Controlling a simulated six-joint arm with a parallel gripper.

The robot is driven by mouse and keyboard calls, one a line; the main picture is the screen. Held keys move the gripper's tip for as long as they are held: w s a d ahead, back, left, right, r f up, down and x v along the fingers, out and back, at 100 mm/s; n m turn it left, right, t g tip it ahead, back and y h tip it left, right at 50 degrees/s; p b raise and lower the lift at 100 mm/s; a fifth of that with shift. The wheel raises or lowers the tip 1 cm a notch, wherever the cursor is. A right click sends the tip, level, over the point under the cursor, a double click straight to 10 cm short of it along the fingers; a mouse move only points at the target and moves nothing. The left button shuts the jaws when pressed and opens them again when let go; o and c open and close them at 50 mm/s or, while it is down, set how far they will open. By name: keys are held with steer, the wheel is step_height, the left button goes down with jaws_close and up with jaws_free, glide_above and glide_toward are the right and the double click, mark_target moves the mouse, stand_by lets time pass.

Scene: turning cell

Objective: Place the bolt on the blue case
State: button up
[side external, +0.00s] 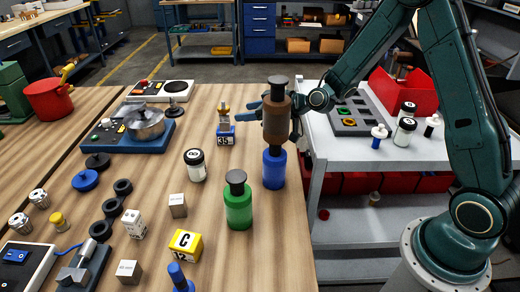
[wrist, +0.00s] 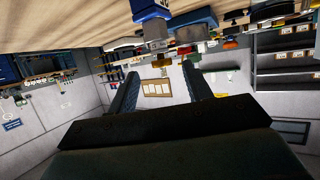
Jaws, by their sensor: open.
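The blue case (side external: 226,138) is a small block with a white label reading 35, on the table left of my gripper. A small grey and brass piece, which looks like the bolt (side external: 224,112), stands upright on top of it. In the wrist view, where the table is at the top, the blue case (wrist: 150,9) and the bolt (wrist: 156,30) show beyond my fingers. My gripper (side external: 250,110) is level with the bolt, pointing left at it, and a gap shows between them. In the wrist view its fingers (wrist: 160,72) are apart with nothing held between them.
A brown bottle with a dark cap (side external: 276,112) partly hides my gripper, with a blue bottle (side external: 273,168) below it. A green bottle (side external: 238,206) and a white jar (side external: 195,165) stand nearer. A blue-based machine (side external: 125,138) is at left.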

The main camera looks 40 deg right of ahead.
steer(key=shift+v, duration=1.25)
steer(key=shift+s+r, duration=0.1)
